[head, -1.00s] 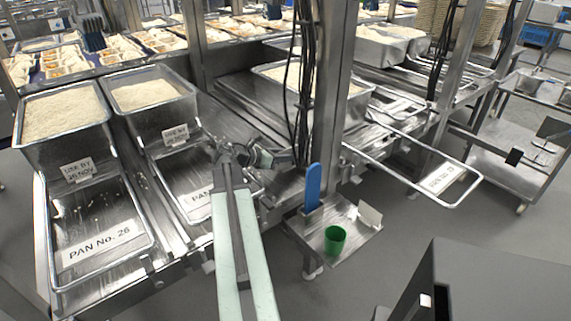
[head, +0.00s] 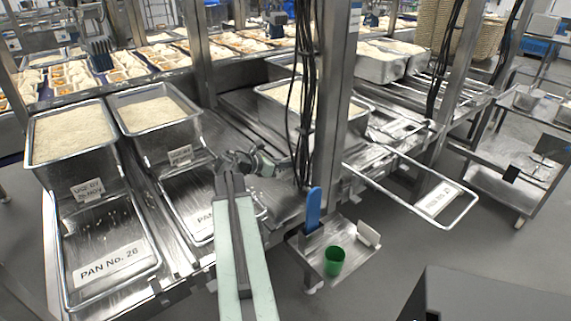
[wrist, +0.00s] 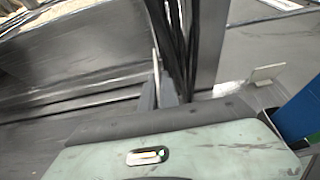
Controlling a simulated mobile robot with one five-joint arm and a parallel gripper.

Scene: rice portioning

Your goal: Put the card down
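My gripper (wrist: 158,94) is ahead of the wrist camera, with its two dark fingers close together. A thin pale strip (wrist: 155,62), which looks like a card seen edge-on, stands up between the fingers. In the head view my gripper (head: 255,162) is over the metal rails, right of the second pan, and the card cannot be made out there. Another white card (head: 368,234) stands tilted on a small metal shelf (head: 308,262); it also shows in the wrist view (wrist: 266,74). A "USE BY" card (head: 88,189) is on the front of the left rice pan.
Rice pans (head: 72,133) (head: 154,113) stand at left, above a tray labelled "PAN No. 26" (head: 75,235). The small shelf also holds a green cup (head: 334,261) and a blue-handled tool (head: 313,208). A steel post (head: 333,110) with black cables rises right of my gripper.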

